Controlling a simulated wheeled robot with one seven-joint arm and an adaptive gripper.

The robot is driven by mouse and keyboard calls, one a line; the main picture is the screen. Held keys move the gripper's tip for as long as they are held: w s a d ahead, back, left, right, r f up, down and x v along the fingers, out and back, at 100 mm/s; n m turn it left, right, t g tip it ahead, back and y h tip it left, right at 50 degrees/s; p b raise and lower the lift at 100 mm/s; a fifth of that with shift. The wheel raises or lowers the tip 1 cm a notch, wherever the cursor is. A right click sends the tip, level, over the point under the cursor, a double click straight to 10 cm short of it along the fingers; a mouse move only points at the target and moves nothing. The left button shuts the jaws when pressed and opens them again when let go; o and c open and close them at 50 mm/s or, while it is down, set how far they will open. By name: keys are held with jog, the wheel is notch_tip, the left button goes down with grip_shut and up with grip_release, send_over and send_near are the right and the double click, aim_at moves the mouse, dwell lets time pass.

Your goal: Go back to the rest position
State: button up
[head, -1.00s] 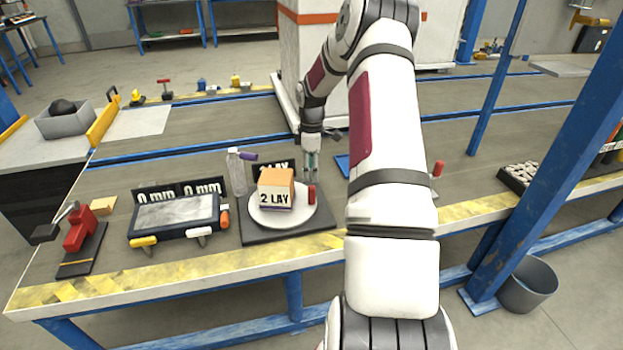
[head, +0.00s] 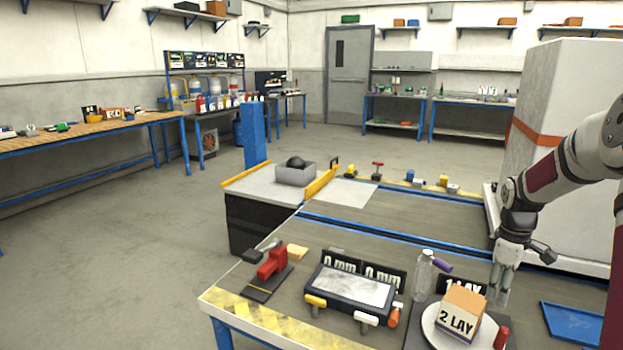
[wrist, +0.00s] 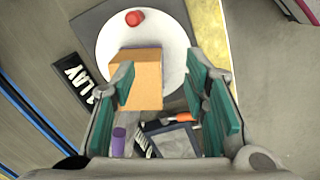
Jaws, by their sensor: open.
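My gripper (head: 502,284) is at the right in the head view, pointing down above the bench behind the round white plate (head: 432,336). In the wrist view its green-padded fingers (wrist: 165,95) are spread wide. An orange-topped box (head: 461,311) marked "2 LAY" sits on the plate. In the wrist view the box (wrist: 148,75) shows between and below the fingers, with nothing seen gripped. A red cylinder (head: 502,337) stands at the plate's edge.
A clear bottle with a purple part (head: 424,275) stands beside the plate. A framed panel (head: 350,288) and a red clamp-like tool (head: 272,264) lie left on the bench. A tall white cabinet (head: 570,130) stands behind my arm. The floor at left is clear.

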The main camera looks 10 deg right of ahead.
jog(key=s+a+r+m, duration=0.1)
jog(key=s+a+r, duration=0.3)
jog(key=a+r, duration=0.25)
jog(key=s+a+r+m+h, duration=0.1)
jog(key=s+a+r, duration=0.35)
jog(key=a, duration=0.25)
jog(key=s+a+r+m, duration=0.1)
jog(key=s+a+r, duration=0.2)
jog(key=a+r, duration=0.4)
jog(key=s+a+f+m+t+y, duration=0.1)
jog(key=s+a+m, duration=0.1)
jog(key=s+a, duration=0.65)
jog(key=s+a+m+y, duration=0.15)
jog(key=s+a, duration=0.25)
jog(key=s, duration=0.9)
notch_tip(320, 180, up, 19)
jog(key=t+p, duration=0.3)
jog(key=p, duration=1.4)
jog(key=shift+w+h, duration=0.3)
jog(key=shift+h, duration=0.15)
